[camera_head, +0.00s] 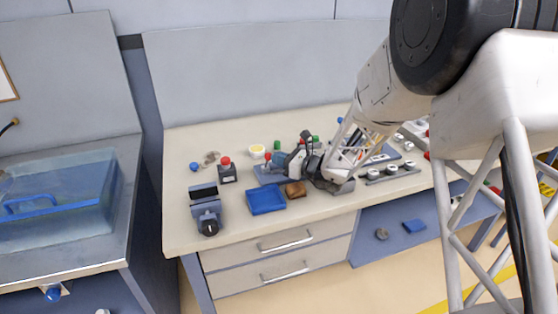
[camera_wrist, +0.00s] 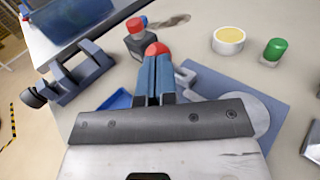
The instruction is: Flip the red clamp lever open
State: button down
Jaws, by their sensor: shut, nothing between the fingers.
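A red ball-shaped knob (camera_wrist: 157,49), likely the end of the clamp lever, shows just beyond my gripper's fingertips in the wrist view. In the head view the red knob (camera_head: 268,156) is a small dot at the left end of my gripper. My gripper (camera_wrist: 155,75) has its two blue-grey fingers together, with nothing between them. In the head view my gripper (camera_head: 279,160) is low over the workbench, pointing left. The fingers hide the rest of the lever and most of the clamp. I cannot tell whether the fingertips touch the knob.
A dark box with a red button (camera_head: 228,173) and a vise (camera_head: 206,212) stand to the left. A blue tray (camera_head: 265,199) and brown block (camera_head: 295,189) lie in front. A yellow-filled dish (camera_wrist: 228,40) and green-capped item (camera_wrist: 273,50) stand nearby. Bare bench lies along the front edge.

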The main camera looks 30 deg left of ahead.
jog(key=w+a+r+m+g+h, duration=0.1)
jog(key=w+a+r+m+h, duration=0.1)
jog(key=w+a+m+h, duration=0.1)
jog(key=shift+w+a+r+m+g+h, duration=0.25)
jog(key=shift+w+a+m+g+h, duration=0.15)
jog(key=shift+w+a+h, duration=0.45)
dwell(0.3)
jog(key=shift+s+d+r, duration=0.1)
jog(key=shift+r, duration=0.1)
jog(key=shift+r, duration=0.6)
dwell(0.4)
jog(key=w+a+r+v, duration=0.1)
jog(key=v, duration=1.3)
jog(key=shift+r, duration=0.4)
